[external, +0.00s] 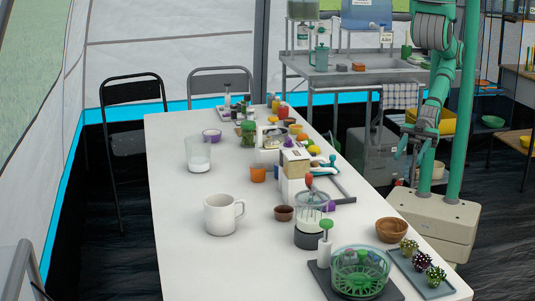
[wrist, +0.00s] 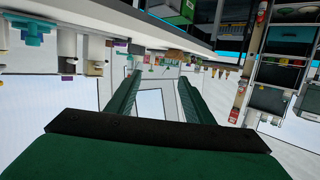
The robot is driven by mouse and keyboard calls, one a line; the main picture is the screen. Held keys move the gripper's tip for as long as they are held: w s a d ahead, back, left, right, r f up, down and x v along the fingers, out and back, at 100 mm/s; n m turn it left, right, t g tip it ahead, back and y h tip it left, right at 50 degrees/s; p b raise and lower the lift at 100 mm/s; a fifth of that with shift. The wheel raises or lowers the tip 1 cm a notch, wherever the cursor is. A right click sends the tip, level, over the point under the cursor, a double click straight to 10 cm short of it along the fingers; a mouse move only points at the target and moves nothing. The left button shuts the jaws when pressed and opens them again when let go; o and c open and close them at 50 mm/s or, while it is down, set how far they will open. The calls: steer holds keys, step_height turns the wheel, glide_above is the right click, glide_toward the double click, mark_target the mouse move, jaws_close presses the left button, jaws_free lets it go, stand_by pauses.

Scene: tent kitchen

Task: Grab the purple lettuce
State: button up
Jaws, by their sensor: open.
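Several spotted, lettuce-like heads sit on a small grey tray (external: 446,289) at the table's front right corner. A green one (external: 409,246) is at the back, a dark purple-looking one (external: 422,262) is in the middle, and another (external: 435,275) is in front. They are too small for me to be sure which is the purple lettuce. My gripper (external: 402,151) is beyond the table's right edge, well apart from the tray. In the wrist view its two green fingers (wrist: 158,76) are spread with nothing between them. I cannot make out the lettuce in that view.
A wooden bowl (external: 391,230) and a salad spinner (external: 358,276) stand near the tray. A glass blender-like jar (external: 312,212) and a white mug (external: 220,215) are farther left. Bottles and food crowd the table's middle. The left of the white table (external: 180,265) is clear.

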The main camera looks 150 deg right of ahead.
steer(key=shift+c, duration=0.2)
steer(key=shift+c, duration=1.2)
